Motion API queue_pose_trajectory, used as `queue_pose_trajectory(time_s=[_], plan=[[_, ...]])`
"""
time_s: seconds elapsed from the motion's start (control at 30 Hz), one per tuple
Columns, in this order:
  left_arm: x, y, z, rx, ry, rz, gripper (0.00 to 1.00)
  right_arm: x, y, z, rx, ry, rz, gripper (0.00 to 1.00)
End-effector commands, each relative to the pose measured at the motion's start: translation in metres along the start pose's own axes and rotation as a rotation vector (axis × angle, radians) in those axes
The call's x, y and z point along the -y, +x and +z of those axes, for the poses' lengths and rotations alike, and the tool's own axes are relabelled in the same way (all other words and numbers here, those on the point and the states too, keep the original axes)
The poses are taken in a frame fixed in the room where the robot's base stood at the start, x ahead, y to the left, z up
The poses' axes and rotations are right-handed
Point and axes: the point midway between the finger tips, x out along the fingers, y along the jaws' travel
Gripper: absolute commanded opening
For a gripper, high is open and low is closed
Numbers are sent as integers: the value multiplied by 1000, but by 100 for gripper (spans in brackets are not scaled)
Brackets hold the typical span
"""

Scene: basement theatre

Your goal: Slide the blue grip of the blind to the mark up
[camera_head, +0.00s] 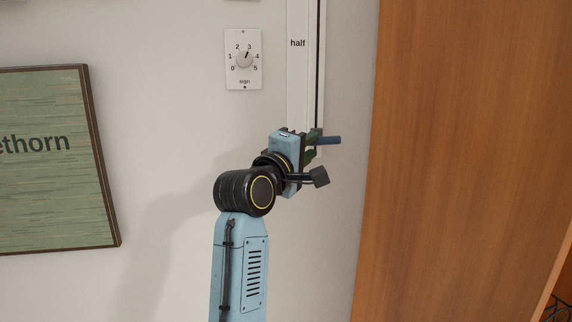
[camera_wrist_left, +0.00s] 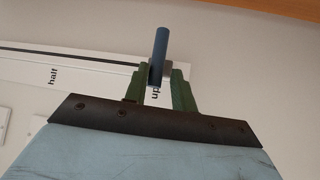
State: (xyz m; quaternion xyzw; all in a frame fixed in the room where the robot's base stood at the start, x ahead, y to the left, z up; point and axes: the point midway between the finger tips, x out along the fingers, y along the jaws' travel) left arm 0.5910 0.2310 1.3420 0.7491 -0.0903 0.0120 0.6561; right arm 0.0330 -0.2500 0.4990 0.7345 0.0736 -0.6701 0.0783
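The blue grip (camera_head: 328,140) sticks out from the lower part of the blind's white strip (camera_head: 301,100). In the left wrist view the blue grip (camera_wrist_left: 161,50) stands between the two green fingers of my left gripper (camera_wrist_left: 160,80). The grip is close to the left finger, and a narrow gap shows before the right one, so the fingers look open around it. The "up" mark (camera_wrist_left: 155,93) is beside the base of the grip. In the head view my left gripper (camera_head: 311,147) hides the strip's lower end. My right gripper is not in view.
The "half" mark (camera_head: 298,43) is higher on the strip. A dial panel (camera_head: 243,75) is on the wall left of the strip. A green framed sign (camera_head: 55,190) hangs farther left. A wooden panel (camera_head: 465,150) stands close on the right.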

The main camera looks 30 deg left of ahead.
Motion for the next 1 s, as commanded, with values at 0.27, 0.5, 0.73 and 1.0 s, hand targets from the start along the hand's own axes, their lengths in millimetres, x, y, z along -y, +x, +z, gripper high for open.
queue_pose_trajectory(time_s=[0.27, 0.5, 0.73, 1.0], plan=[[2, -57, 0, -2, -1, -1, 25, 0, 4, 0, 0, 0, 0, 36], [1, -95, 0, 0, -1, -2, 25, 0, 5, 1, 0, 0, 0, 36], [1, -107, 0, 0, -1, -3, 25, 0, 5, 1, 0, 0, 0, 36], [1, -107, 0, 0, -1, -3, 25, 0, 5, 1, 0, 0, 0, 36]])
